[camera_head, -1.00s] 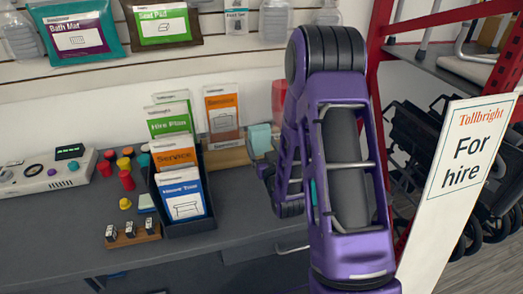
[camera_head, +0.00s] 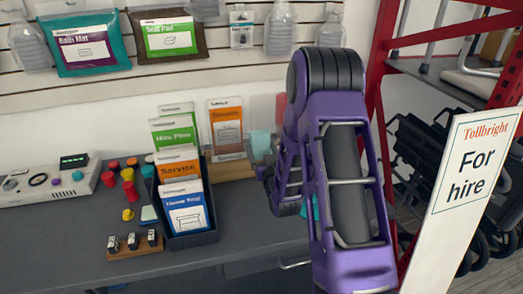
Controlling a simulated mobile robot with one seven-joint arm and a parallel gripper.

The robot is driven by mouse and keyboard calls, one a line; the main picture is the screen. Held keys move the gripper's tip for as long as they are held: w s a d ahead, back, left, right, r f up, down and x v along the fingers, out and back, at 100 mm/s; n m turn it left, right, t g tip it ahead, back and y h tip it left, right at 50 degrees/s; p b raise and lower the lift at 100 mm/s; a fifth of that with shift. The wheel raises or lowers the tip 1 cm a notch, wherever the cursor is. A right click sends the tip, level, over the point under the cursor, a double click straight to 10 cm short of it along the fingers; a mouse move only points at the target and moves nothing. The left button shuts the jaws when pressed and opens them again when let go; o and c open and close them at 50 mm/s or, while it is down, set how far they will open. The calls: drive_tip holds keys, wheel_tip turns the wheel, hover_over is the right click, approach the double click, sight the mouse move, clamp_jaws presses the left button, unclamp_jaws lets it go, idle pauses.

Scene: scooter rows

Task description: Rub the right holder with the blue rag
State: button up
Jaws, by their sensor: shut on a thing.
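The right holder (camera_head: 232,168) is a wooden stand at the back of the grey counter, with an orange-fronted leaflet upright in it. A pale blue cloth, which looks like the blue rag (camera_head: 260,143), shows just past the holder's right end; I cannot tell whether they touch. My purple arm comes down on the right and hides much of that area. Only a dark bit of my gripper (camera_head: 262,168) shows, just below the rag, left of the arm. It is shut on the rag; its fingertips are mostly hidden.
A dark leaflet holder (camera_head: 188,238) with several leaflets stands left of the right holder. A control box (camera_head: 45,183), small coloured knobs and a wooden block (camera_head: 134,246) lie further left. A "For hire" sign (camera_head: 470,160) and red rack (camera_head: 380,60) stand right.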

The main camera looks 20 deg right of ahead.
sight(269, 145)
drive_tip(key=shift+w, duration=0.95)
idle(0.3)
drive_tip(key=shift+s+d, duration=0.1)
drive_tip(key=shift+d, duration=1.55)
drive_tip(key=d, duration=0.6)
drive_tip(key=shift+w+d, duration=0.2)
drive_tip(key=shift+a, duration=0.1)
drive_tip(key=shift+s+a, duration=0.15)
drive_tip(key=shift+a, duration=4.65)
